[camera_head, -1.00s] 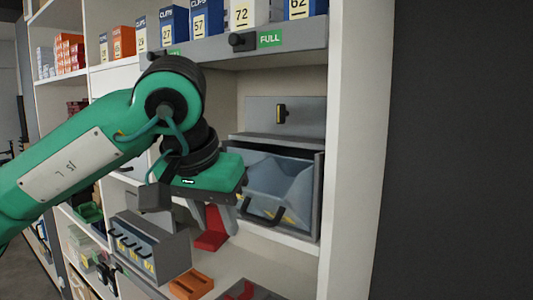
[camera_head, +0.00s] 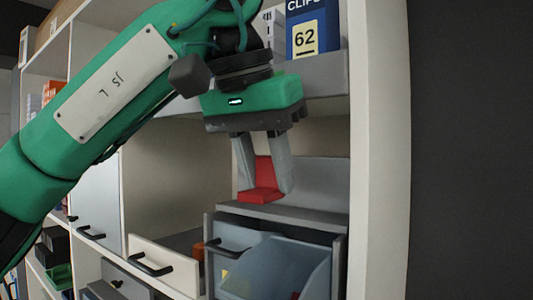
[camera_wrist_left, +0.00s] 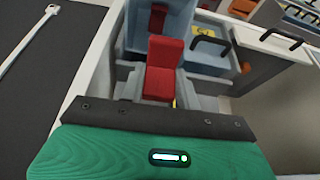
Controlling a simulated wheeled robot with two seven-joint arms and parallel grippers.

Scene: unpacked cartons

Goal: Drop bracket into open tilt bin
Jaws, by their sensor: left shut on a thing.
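A red L-shaped bracket (camera_head: 261,195) is held between the two grey fingers of my left gripper (camera_head: 264,188). In the left wrist view, the bracket (camera_wrist_left: 160,78) shows between the fingertips (camera_wrist_left: 160,86). My right gripper is not in view.
A grey shelf ledge (camera_head: 285,214) lies just below the bracket. A white shelf upright (camera_head: 380,150) stands at the right. A drawer with a black handle (camera_head: 150,265) stands out at lower left.

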